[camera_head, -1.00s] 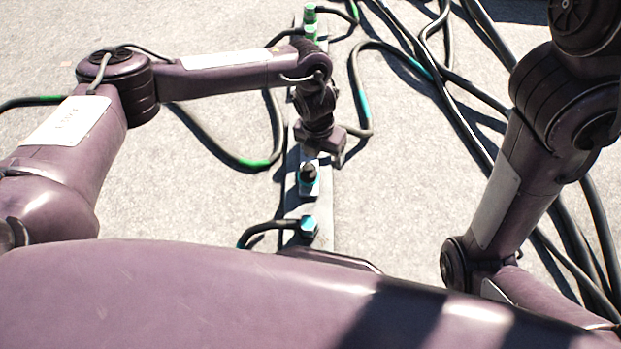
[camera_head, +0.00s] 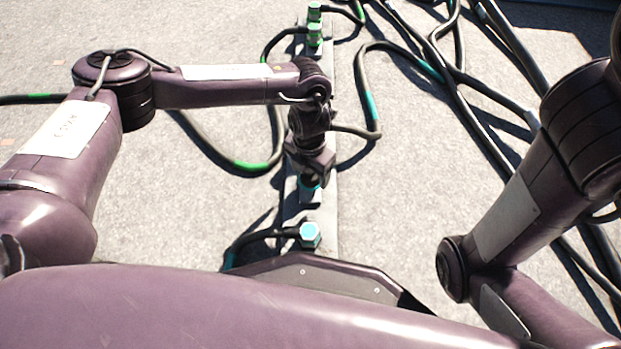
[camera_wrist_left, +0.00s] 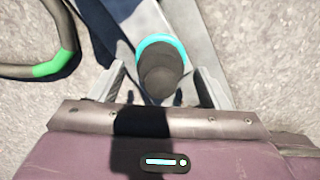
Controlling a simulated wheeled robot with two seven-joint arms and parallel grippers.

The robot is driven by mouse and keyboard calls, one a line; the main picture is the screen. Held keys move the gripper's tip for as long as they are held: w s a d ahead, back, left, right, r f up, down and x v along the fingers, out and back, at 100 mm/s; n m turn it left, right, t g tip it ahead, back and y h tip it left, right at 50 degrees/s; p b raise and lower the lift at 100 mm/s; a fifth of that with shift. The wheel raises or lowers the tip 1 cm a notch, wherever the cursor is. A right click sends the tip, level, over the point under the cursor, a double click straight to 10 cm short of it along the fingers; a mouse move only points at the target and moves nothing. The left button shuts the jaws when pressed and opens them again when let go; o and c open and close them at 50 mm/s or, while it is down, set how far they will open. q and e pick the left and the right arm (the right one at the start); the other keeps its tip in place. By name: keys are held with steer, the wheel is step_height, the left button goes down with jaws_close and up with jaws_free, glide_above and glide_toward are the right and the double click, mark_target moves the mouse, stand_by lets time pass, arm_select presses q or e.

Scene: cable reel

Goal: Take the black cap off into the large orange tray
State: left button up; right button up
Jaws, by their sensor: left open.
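The black cap (camera_wrist_left: 162,75) sits on a connector with a cyan ring (camera_wrist_left: 158,40) on the grey rail, centred in the left wrist view. My left gripper (camera_wrist_left: 160,88) is open, with one finger on each side of the cap; I cannot tell whether they touch it. In the head view my left gripper (camera_head: 314,178) is right over the cyan-ringed connector (camera_head: 311,194) and mostly hides the cap. My right arm shows at the right, but its gripper is out of view. No large orange tray is in view.
The rail (camera_head: 327,215) runs up the middle. A cyan connector (camera_head: 309,234) with a cable is nearer me, and green connectors (camera_head: 315,32) stand at the far end. Several dark cables (camera_head: 470,105) lie at the right. Bare ground (camera_head: 400,190) is between.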

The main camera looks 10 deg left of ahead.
arm_select(q)
steer(key=c, duration=1.2)
steer(key=shift+r, duration=0.1)
